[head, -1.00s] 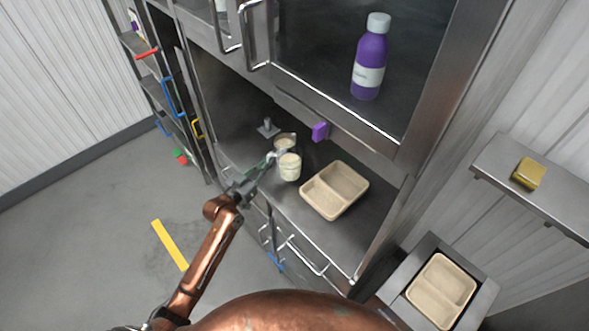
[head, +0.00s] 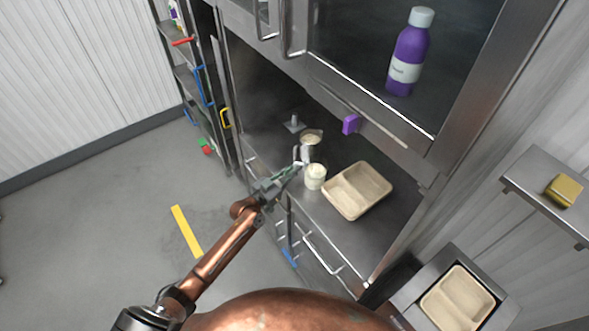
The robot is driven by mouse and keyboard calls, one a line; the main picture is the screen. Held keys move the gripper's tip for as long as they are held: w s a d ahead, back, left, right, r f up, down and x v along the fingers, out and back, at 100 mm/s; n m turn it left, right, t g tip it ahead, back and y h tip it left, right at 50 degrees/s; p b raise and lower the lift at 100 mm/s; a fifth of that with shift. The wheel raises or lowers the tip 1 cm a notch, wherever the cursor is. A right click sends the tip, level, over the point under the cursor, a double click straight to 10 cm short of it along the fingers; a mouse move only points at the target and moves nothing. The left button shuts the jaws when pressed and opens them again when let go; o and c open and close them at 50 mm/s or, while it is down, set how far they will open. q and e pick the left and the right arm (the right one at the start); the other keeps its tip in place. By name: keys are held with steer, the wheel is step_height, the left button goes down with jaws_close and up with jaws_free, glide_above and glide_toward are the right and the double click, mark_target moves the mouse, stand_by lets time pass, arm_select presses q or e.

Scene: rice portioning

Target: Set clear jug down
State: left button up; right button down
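The clear jug (head: 309,147) stands upright on the steel counter, with pale contents inside and its handle to the left. A small pale tub (head: 316,178) stands just in front of it. My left gripper (head: 298,170) is at the counter's front edge, just left of the tub and below the jug's handle. Its fingers look parted with nothing between them, and it appears clear of the jug, though the gap is small. My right gripper is out of view.
A beige two-compartment tray (head: 376,184) lies right of the tub. Another tray (head: 457,298) sits in a holder at lower right. A purple bottle (head: 407,60) stands on the shelf above. A yellow sponge-like block (head: 564,190) rests on a right-hand ledge.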

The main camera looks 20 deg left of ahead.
arm_select(q)
steer(key=o, duration=0.4)
steer(key=shift+o, duration=0.2)
steer(key=shift+r, duration=0.15)
steer(key=v, duration=1.2)
steer(key=shift+b, duration=0.4)
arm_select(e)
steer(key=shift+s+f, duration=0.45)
